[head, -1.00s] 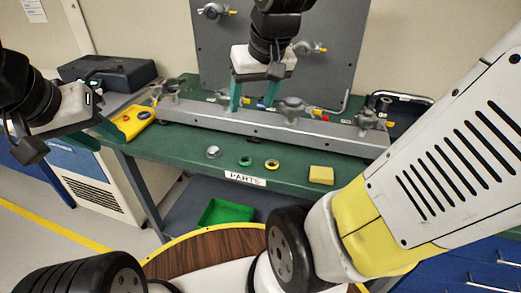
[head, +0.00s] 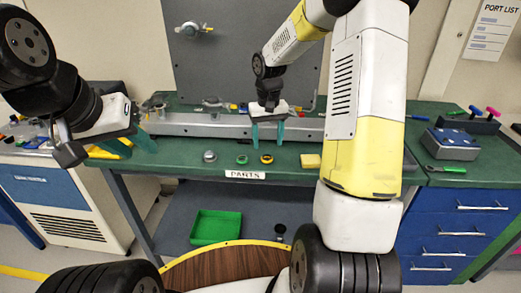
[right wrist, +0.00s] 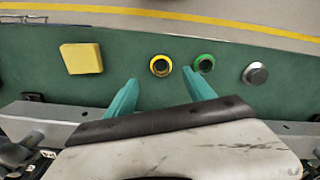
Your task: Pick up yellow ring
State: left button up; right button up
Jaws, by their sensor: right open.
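The yellow ring (head: 266,158) lies flat on the green bench top near its front edge, behind the right part of the PARTS label. It also shows in the right wrist view (right wrist: 160,66), with a dark centre. My right gripper (head: 267,144) is open and empty above the bench, just behind the ring. In the right wrist view its two teal fingers (right wrist: 162,90) are spread and point toward the ring, which lies beyond the tips. My left gripper (head: 140,148) is at the left, over the bench's left end; its fingers appear apart and empty.
A green ring (head: 242,159) and a grey round part (head: 210,156) lie left of the yellow ring. A yellow block (head: 310,161) lies to its right. A long grey rail (head: 200,126) runs behind. A green bin (head: 215,228) sits on the lower shelf.

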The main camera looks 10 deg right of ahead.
aim_at(267, 157)
notch_tip(267, 157, down, 6)
jog(key=shift+s+a+r, duration=0.1)
jog(key=shift+a+r, duration=0.05)
jog(key=shift+r, duration=0.05)
grip_shut()
jog(key=shift+r, duration=0.1)
jog(key=shift+r, duration=0.4)
jog(key=r, duration=0.2)
jog(key=shift+s+r, duration=0.3)
jog(key=shift+r, duration=0.1)
jog(key=s+a+r, duration=0.1)
jog(key=s, duration=1.4)
jog(key=shift+s+r, duration=0.15)
jog(key=shift+s, duration=0.05)
